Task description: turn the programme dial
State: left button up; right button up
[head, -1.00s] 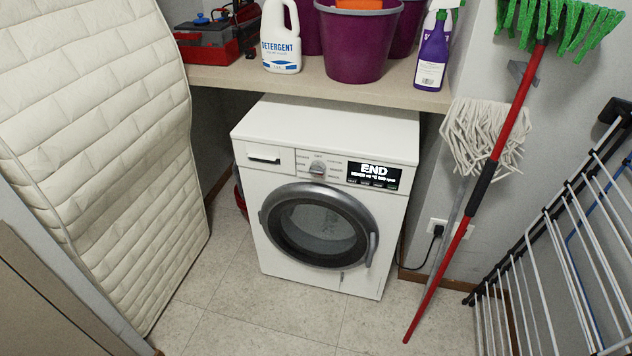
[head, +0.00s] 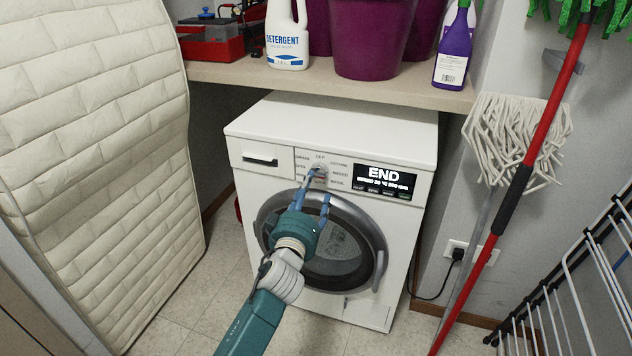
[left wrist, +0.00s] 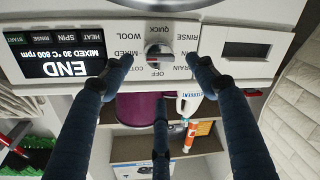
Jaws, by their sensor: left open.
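The programme dial (head: 321,169) is a round silver knob on the front panel of a white washing machine (head: 350,117). In the left wrist view the dial (left wrist: 158,54) appears upside down, with programme words around it. My left gripper (head: 318,187) is in front of the dial. In the left wrist view its open fingers (left wrist: 162,68) stand on both sides of the dial, with a third finger below. A gap shows between fingers and knob; I cannot tell whether any finger touches the panel. My right gripper is not in view.
The display (head: 385,182) reads END. The round door (head: 350,262) is shut, behind my left arm. A shelf (head: 420,95) with detergent (head: 287,40) and purple buckets (head: 372,40) overhangs the machine. A mattress (head: 90,150) stands left; a mop (head: 512,140) and drying rack (head: 570,290) stand right.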

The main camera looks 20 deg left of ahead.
aim_at(317, 176)
pick_arm(q)
jog(key=w, duration=0.6)
jog(key=shift+w+a+f+b, duration=0.1)
jog(key=shift+w+a+b, duration=0.2)
jog(key=shift+w+b, duration=0.1)
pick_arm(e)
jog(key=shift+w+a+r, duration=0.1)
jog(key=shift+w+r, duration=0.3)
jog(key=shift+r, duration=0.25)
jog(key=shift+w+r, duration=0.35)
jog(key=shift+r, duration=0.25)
pick_arm(q)
jog(key=c, duration=1.1)
